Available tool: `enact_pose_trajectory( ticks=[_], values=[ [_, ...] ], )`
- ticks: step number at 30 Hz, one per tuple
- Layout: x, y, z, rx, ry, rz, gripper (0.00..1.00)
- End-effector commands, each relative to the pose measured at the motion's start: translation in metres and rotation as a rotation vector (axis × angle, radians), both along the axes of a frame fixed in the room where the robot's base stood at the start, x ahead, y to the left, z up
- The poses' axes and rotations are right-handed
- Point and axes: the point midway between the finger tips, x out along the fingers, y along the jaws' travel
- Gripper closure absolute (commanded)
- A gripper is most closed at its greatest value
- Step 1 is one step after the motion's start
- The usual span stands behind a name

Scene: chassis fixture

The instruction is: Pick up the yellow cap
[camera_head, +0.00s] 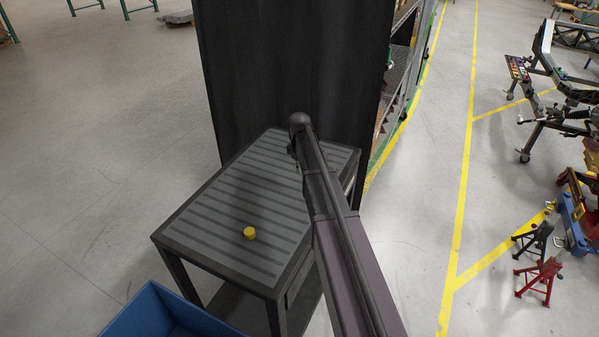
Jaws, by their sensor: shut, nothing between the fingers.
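The yellow cap (249,233) is a small, short cylinder. It stands on the dark ribbed top of a table (215,212), near the front part of that top, with bare surface around it. My arm reaches in from the bottom, to the right of the cap, and passes over the table's right side. Its far joint is above the back of the table. My gripper cannot be made out; the arm hides what lies beyond that joint. Nothing touches the cap.
A tall black panel (290,75) stands right behind the table. A blue bin (140,312) is at the bottom left, close to the table's front edge. Shelving (400,80) is behind at right. Jack stands (540,278) stand far right. Floor at left is open.

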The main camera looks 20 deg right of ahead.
Motion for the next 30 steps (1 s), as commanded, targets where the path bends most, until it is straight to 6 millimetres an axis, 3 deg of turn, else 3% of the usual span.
enact_pose_trajectory(
  ticks=[30],
  values=[
    [0.000,0.002,-0.081,0.000,0.000,0.002,1.00]
  ],
)
